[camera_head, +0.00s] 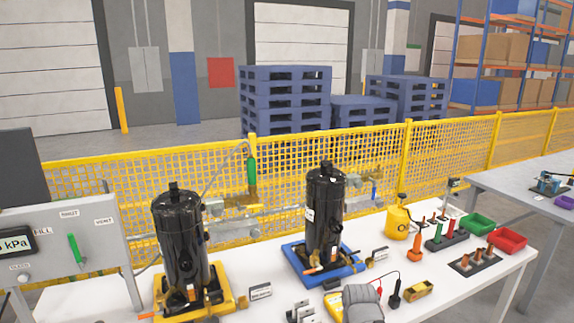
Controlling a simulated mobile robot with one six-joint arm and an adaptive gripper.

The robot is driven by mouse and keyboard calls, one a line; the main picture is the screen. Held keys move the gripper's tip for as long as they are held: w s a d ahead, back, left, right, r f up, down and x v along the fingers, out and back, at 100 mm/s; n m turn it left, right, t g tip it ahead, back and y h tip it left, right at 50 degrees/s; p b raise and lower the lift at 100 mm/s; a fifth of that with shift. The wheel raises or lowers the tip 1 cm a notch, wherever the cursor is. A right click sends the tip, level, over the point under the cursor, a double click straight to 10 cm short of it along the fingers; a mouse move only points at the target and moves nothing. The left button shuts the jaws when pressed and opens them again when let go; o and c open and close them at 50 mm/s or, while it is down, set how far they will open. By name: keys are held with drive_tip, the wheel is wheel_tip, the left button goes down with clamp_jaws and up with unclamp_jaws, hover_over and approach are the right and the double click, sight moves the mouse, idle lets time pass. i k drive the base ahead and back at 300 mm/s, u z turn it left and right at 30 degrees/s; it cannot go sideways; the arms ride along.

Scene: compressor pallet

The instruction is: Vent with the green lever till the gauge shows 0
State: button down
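A grey panel (95,270) at the left edge carries a green lever (75,248), tilted slightly from upright. Small labels sit above it; one beside it seems to read FILL, and the others are too small to read surely. The gauge (15,243) is a dark display left of the lever, cut by the picture's edge. A second green handle (251,171) stands upright on a brass valve (238,201) behind the compressors. I cannot make out my gripper in this view.
Black compressors stand on a yellow tray (222,300) and a blue tray (357,269) on the white table. A grey rounded shape (364,304), tools, a yellow bottle (397,223), a green bin (478,222) and a red bin (507,241) crowd the right. A yellow fence (430,165) runs behind.

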sight(81, 262)
drive_tip(key=u, duration=1.65)
